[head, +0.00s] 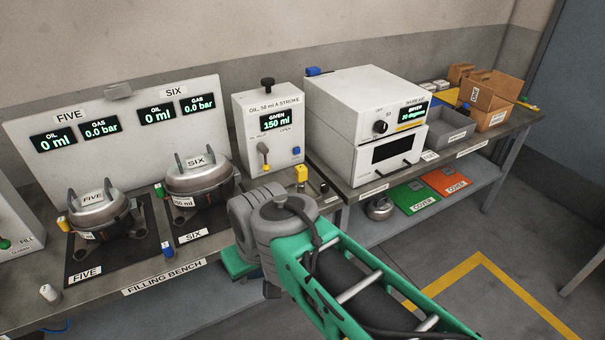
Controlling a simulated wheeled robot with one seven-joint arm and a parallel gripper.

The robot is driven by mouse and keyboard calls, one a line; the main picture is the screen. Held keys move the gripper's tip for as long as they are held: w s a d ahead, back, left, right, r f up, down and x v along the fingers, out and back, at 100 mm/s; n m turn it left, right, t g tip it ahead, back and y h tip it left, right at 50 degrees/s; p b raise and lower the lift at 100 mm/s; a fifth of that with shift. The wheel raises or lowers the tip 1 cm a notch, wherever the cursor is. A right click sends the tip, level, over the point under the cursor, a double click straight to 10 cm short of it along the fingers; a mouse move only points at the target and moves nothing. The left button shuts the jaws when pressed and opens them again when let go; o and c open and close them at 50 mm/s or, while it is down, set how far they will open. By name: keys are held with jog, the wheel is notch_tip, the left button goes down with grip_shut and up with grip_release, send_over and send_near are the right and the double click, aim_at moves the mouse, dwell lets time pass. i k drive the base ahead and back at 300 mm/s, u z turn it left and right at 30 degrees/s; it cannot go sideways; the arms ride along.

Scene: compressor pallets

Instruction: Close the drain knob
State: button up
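No label reading drain is legible, so I cannot tell which knob is the drain knob. Candidates on the filling bench (215,253) are a yellow knob (301,174) right of the dispenser's foot, a blue knob (168,249) between the compressors, and a white knob (48,292) at the front left. A green knob (5,243) sits on the panel at the left edge. The oil dispenser (268,105) reads 150 ml and has a lever (264,152) on its front. My green and grey arm reaches in from the lower right; its gripper fingers are hidden.
Compressor FIVE (97,212) and compressor SIX (197,182) stand on dark pads before a display panel (125,110) reading 0 ml and 0.0 bar. A white oven (360,120), grey tray (445,125) and cardboard boxes (490,90) stand right. Open floor lies at the lower right.

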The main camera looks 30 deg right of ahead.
aim_at(324, 187)
jog(key=z, duration=0.55)
jog(key=i, duration=0.9)
jog(key=z, duration=0.8)
